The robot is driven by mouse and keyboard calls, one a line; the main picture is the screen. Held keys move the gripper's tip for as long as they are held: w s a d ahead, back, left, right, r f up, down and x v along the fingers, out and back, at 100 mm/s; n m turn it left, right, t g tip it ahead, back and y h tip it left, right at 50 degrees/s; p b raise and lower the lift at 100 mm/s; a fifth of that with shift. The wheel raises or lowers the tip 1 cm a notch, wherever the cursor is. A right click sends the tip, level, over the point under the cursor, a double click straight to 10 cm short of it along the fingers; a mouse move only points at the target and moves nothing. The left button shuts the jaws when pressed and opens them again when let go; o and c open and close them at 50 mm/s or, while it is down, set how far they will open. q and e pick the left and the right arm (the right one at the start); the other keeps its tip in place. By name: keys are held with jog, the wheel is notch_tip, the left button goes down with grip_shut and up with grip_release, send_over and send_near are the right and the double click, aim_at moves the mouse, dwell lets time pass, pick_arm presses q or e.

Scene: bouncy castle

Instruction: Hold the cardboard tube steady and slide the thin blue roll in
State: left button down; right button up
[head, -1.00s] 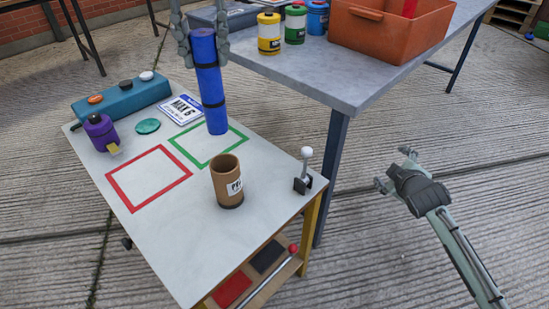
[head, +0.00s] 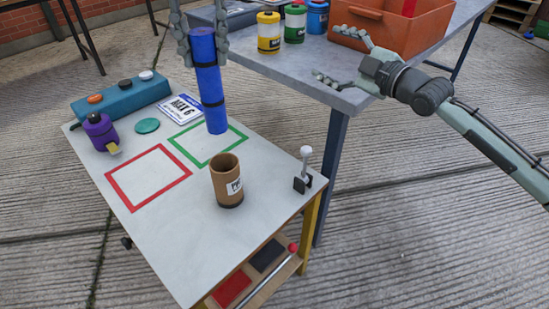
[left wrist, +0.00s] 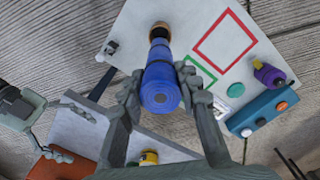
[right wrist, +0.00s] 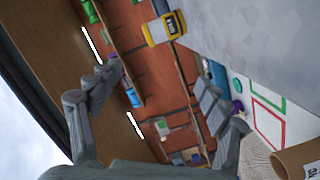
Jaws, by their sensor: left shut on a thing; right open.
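The thin blue roll (head: 209,85) with dark bands hangs upright in my left gripper (head: 200,40), which is shut on its upper part. It also shows end-on in the left wrist view (left wrist: 161,90). Its lower end is above the table near the green square. The cardboard tube (head: 226,182) stands upright on the white table, open end up, apart from the roll. The tube shows at the lower right corner of the right wrist view (right wrist: 292,160). My right gripper (head: 342,62) is open and empty, right of the table by the grey bench.
The white table (head: 160,240) carries a red square, a green square, a purple bottle (head: 101,132), a teal button box (head: 122,97) and a small lever (head: 304,170) near the tube. The grey bench (head: 320,85) behind holds an orange bin (head: 400,30) and several cans.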

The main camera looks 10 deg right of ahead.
jog(key=s+a+f+m+g+y, duration=0.25)
jog(key=s+a+f+g, duration=0.25)
jog(key=s+a+f, duration=0.45)
jog(key=m+g+y, duration=0.2)
jog(key=g+y, duration=0.1)
jog(key=g, duration=0.1)
send_near(213, 166)
jog(key=shift+n+h, duration=0.25)
jog(key=shift+h, duration=0.1)
jog(key=x, duration=0.7)
jog(key=shift+a+r, duration=0.15)
jog(key=shift+r, duration=0.05)
jog(key=c, duration=1.7)
pick_arm(q)
jog(key=shift+s+f+m, duration=0.15)
jog(key=shift+f+m, duration=0.75)
jog(key=shift+m, duration=0.2)
pick_arm(e)
jog(key=shift+o, duration=0.2)
pick_arm(q)
notch_tip(213, 166, down, 18)
